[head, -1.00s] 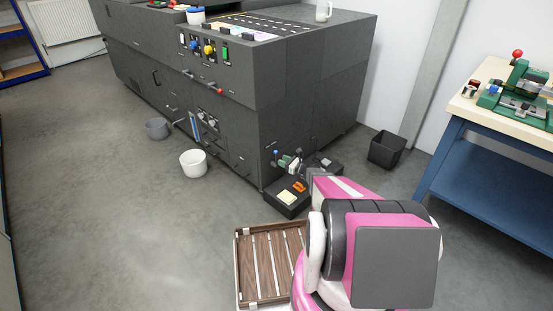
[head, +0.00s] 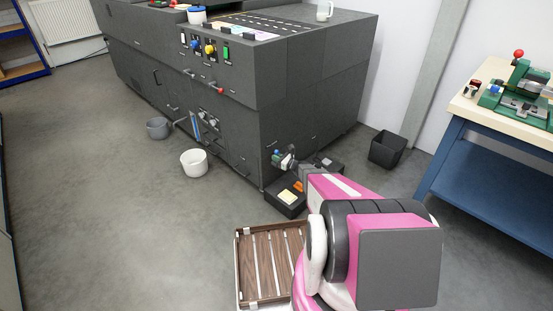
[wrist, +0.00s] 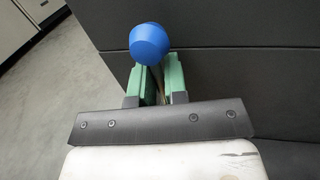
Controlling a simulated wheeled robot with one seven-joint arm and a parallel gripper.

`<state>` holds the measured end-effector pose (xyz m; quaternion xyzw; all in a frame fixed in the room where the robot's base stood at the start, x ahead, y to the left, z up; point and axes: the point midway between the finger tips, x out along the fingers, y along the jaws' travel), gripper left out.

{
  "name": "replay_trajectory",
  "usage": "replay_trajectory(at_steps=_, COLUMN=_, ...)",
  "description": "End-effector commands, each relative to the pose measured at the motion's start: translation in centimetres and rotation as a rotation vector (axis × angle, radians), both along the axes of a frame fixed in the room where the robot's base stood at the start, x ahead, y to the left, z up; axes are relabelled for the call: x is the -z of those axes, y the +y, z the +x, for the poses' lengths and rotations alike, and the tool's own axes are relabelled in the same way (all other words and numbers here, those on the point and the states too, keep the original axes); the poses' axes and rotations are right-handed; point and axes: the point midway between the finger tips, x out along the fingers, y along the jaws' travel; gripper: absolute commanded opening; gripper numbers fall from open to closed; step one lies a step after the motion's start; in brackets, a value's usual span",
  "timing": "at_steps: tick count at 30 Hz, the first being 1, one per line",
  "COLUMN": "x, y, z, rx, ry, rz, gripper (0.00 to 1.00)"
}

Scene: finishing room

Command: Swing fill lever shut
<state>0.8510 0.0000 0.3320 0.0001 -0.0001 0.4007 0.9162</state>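The fill lever has a round blue knob (head: 276,155) at the near lower corner of the dark machine. In the wrist view the knob (wrist: 150,43) stands large just past my fingertips, a little left of the gap. My gripper (head: 285,162) is at the lever, its green fingers close to the machine's side. In the wrist view my gripper (wrist: 161,80) has its two fingers a narrow gap apart, with what looks like the thin lever stem between them. The knob hides part of the fingertips, and I cannot tell whether both fingers press on the stem.
A low black box (head: 286,204) with a yellow pad and an orange item stands below my gripper. A slatted wooden tray (head: 262,270) lies in front. A white bucket (head: 194,163), a grey bucket (head: 158,128) and a black bin (head: 387,149) stand on the floor. Open floor lies left.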

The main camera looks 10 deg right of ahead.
Motion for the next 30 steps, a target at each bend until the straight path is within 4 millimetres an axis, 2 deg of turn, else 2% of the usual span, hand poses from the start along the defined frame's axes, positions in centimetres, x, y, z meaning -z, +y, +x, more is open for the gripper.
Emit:
replay_trajectory(at_steps=11, x=0.1, y=-0.5, z=0.4, rx=0.001, ry=0.052, rz=0.072, gripper=0.00)
replay_trajectory(at_steps=30, x=1.5, y=-3.1, z=2.2, rx=0.001, ry=0.384, rz=0.527, gripper=0.00)
